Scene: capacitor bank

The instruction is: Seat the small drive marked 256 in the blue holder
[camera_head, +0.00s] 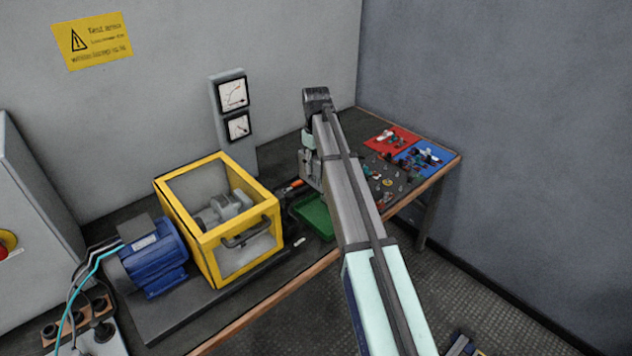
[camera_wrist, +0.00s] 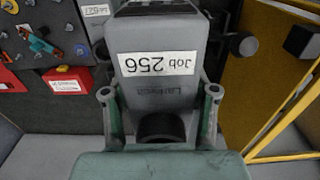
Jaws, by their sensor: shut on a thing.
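The small drive (camera_wrist: 165,75) is a grey body with a white label reading "Job 256", upside down in the wrist view. My gripper (camera_wrist: 158,110) is shut on it, with a finger on each side of the grey body. In the head view my gripper (camera_head: 312,170) is mostly hidden behind my arm, above the bench near the back wall. A flat blue area (camera_head: 432,150) with small parts on it lies at the right end of the bench; I cannot tell whether this is the blue holder.
A red area (camera_head: 385,132) with parts lies beside the blue one. A green tray (camera_head: 313,216) sits mid-bench. A yellow-framed guard box (camera_head: 243,236) and a blue motor (camera_head: 152,258) stand to the left. Two gauges (camera_head: 233,94) are on the wall side.

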